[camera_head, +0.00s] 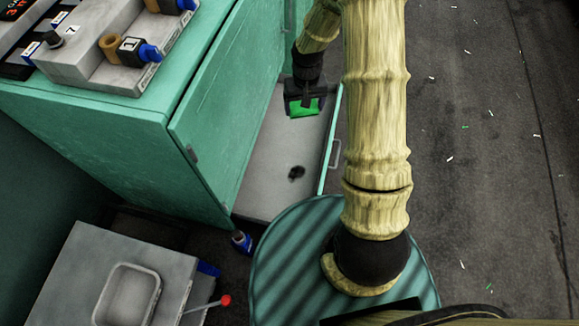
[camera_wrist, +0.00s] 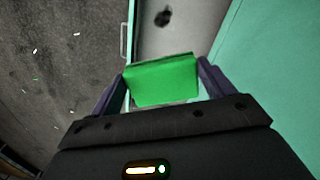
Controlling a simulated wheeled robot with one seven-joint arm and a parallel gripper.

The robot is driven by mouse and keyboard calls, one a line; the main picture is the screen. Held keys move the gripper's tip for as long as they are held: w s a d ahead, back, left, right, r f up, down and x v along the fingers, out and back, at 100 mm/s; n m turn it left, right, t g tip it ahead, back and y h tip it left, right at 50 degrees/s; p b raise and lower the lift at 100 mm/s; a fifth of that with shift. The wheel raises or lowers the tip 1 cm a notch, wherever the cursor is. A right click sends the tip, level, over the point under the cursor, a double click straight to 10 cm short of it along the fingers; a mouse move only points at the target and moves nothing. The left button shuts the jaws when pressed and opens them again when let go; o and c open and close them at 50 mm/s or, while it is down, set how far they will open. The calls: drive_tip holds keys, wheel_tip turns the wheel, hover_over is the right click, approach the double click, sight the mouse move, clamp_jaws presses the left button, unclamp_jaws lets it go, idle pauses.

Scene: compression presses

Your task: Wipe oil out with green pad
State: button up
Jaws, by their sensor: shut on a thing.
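My gripper (camera_head: 304,104) is shut on the green pad (camera_head: 303,111), above the light grey surface (camera_head: 262,188) of a drawer or tray at the teal cabinet. In the wrist view the green pad (camera_wrist: 162,80) sits between both fingers of my gripper (camera_wrist: 162,86). A dark oil spot (camera_head: 296,173) lies on the grey surface, nearer to me than the pad. It also shows in the wrist view as a dark spot (camera_wrist: 163,18) beyond the pad. The pad is apart from the spot. I cannot tell whether the pad touches the surface.
The teal cabinet (camera_head: 100,140) stands on the left with its open door (camera_head: 225,110) beside the surface. The surface's right edge has a handle (camera_head: 336,153). A grey box with a basin (camera_head: 128,295) and a blue bottle (camera_head: 241,242) are at lower left. The right floor has scattered scraps.

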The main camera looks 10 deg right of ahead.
idle(0.3)
drive_tip(key=shift+a+f, duration=0.1)
drive_tip(key=shift+f, duration=0.15)
drive_tip(key=s+a+f+n+b, duration=0.1)
drive_tip(key=s+f+n+b, duration=0.1)
drive_tip(key=f+b, duration=0.7)
drive_tip(key=s+a+f+n+b, duration=0.1)
drive_tip(key=s+f+b, duration=0.3)
drive_tip(key=f, duration=1.8)
drive_tip(key=n+b, duration=0.1)
drive_tip(key=b, duration=0.4)
drive_tip(key=shift+s+a+f, duration=0.15)
drive_tip(key=shift+s+f, duration=0.1)
